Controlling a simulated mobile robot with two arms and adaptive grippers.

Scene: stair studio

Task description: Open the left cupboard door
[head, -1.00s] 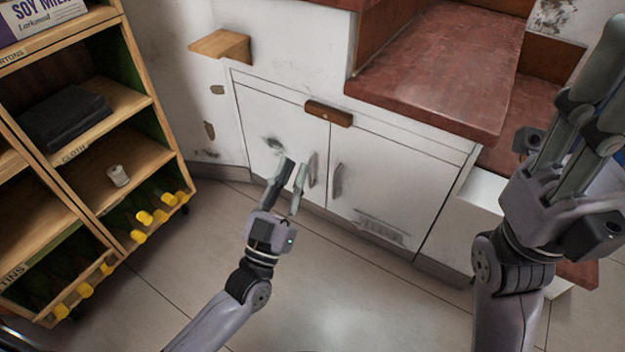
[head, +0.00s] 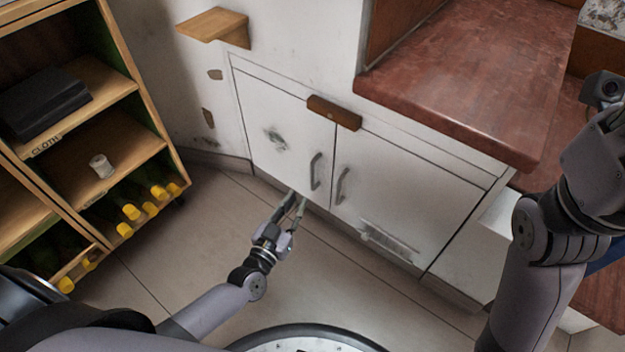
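The left cupboard door (head: 283,140) is white with scuff marks and looks closed. Its dark vertical handle (head: 315,171) is near its right edge. The right cupboard door (head: 400,200) is beside it, also closed, with its own handle (head: 341,186) near the seam. My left gripper (head: 295,200) is in front of the bottom of the left door, below and left of its handle, apart from it. Its fingers are spread a little with nothing between them. My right arm is at the right edge, and its gripper's fingers are out of the picture.
A wooden shelf unit (head: 122,90) with bottles and a black box (head: 45,103) stands at the left. A small wooden ledge (head: 213,26) juts from the wall. Red-brown steps (head: 470,75) rise above the cupboard. The floor (head: 350,285) before the doors is clear.

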